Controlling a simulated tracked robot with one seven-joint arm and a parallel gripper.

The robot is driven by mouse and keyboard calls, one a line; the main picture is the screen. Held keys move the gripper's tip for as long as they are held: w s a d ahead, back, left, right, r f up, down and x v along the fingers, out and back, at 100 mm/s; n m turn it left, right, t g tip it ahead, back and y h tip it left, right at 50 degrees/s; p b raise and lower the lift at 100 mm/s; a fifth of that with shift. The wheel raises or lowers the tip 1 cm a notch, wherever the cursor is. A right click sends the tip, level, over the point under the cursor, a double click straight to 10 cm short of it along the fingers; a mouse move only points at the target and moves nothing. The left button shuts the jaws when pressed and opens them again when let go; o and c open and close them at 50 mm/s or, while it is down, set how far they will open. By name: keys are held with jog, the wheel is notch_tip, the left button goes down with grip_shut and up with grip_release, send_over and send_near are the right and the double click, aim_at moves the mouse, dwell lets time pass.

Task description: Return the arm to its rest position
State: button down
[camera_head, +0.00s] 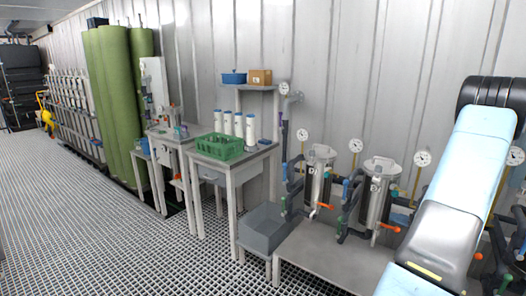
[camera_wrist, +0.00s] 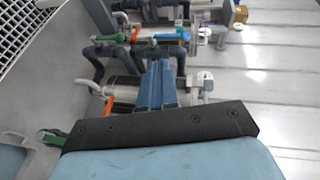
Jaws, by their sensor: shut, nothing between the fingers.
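My arm (camera_head: 459,200) crosses the right side of the head view, pale blue with black joints, bent and raised in front of the vessels. Its gripper end is outside the head view. In the wrist view my gripper (camera_wrist: 160,68) shows as two blue fingers side by side, shut with nothing between them. Behind the fingers are pipes and a metal vessel, partly hidden by the fingers and the black wrist edge.
Two steel vessels (camera_head: 318,178) (camera_head: 379,196) with gauges and orange-handled valves stand on a grey bench (camera_head: 318,262) beside my arm. A grey bin (camera_head: 262,236) and a table with a green crate (camera_head: 219,147) stand left. The grated floor (camera_head: 90,220) is clear.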

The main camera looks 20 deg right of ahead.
jog(key=a+r+n+g+y, duration=0.1)
jog(key=a+r+n+g, duration=0.2)
jog(key=a+r, duration=0.5)
jog(key=a+r+n+g+y, duration=0.2)
jog(key=a+r+g, duration=0.2)
jog(key=a, duration=0.8)
jog(key=a+r+n+g+y, duration=0.1)
jog(key=a+r+n+g, duration=0.2)
jog(key=a+r, duration=0.5)
jog(key=s+a+r+n+h, duration=0.2)
jog(key=s+a+r+h, duration=0.2)
jog(key=s+a, duration=0.3)
jog(key=s+a+r+n+h, duration=0.3)
jog(key=s+a, duration=0.5)
jog(key=s, duration=0.3)
jog(key=shift+a+r+t+h, duration=0.15)
jog(key=shift+r+t+h, duration=0.15)
jog(key=shift+r+h, duration=0.45)
